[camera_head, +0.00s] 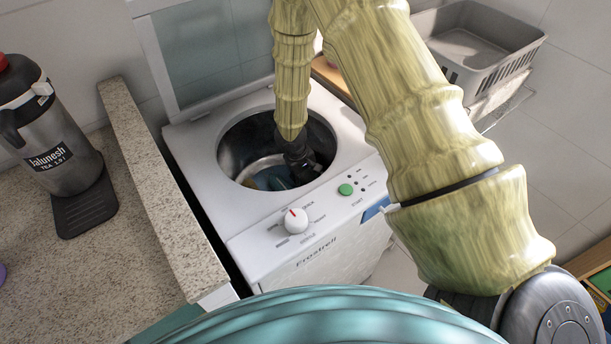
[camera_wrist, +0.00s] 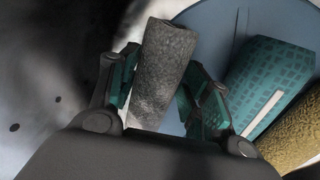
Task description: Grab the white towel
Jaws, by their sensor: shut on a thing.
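The white towel (camera_wrist: 163,52), a rolled, textured cloth that looks greyish in the shade, stands between my fingers in the wrist view. My gripper (camera_wrist: 158,88) is shut on it, with one teal-padded finger on each side. In the head view my gripper (camera_head: 303,167) reaches down into the open drum of the white washing machine (camera_head: 205,150). The towel cannot be made out there, as my arm and the drum's shade hide it.
In the wrist view, a teal patterned roll (camera_wrist: 268,80) and a mustard roll (camera_wrist: 296,136) lie just right of my gripper. The drum rim (camera_head: 228,130) surrounds my wrist. A stone ledge (camera_head: 160,190) with a drink dispenser (camera_head: 62,150) is left; a grey basket (camera_head: 478,50) is behind right.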

